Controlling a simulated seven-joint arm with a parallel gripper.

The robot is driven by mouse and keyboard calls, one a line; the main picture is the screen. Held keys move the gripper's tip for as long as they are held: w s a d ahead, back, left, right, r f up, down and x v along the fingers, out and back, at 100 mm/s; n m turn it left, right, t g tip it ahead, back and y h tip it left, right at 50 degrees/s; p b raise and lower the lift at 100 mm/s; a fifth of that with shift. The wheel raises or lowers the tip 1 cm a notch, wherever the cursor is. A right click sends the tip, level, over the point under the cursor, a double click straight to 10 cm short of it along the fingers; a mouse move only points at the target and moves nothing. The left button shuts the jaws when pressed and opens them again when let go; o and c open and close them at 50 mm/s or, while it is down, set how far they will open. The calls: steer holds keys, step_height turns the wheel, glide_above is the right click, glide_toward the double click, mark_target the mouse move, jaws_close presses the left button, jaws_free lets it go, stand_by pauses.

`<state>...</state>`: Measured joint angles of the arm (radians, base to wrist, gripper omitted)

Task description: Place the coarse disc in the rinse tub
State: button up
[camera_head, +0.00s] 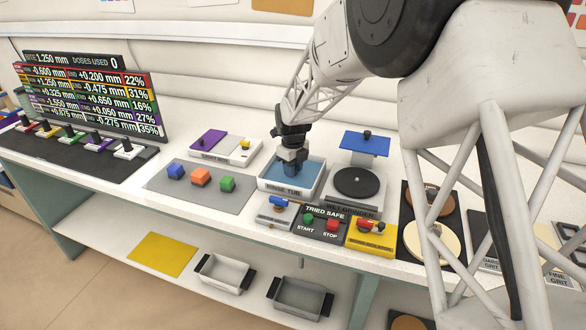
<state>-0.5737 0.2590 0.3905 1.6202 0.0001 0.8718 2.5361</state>
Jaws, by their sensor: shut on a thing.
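My gripper (290,172) reaches down into the rinse tub (268,186), a white-walled tub with blue inside and a label on its front. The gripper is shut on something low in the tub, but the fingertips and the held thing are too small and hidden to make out. A brown disc (440,197) and a tan disc (450,243) lie on a dark board at the right, partly behind my arm. I cannot tell which disc is the coarse one. A plate partly labelled coarse grit (489,264) is right of them.
The wet grinder (374,205) with a dark round plate stands right of the tub; a blue panel (366,144) is behind it. The start/stop panel (320,224) is in front. Coloured blocks (200,177) sit on a grey mat at left. Trays (224,271) are on the lower shelf.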

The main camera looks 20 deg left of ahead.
steer(key=shift+f, duration=0.15)
steer(key=o, duration=1)
step_height(320, 180, up, 12)
stand_by(0.6)
stand_by(0.7)
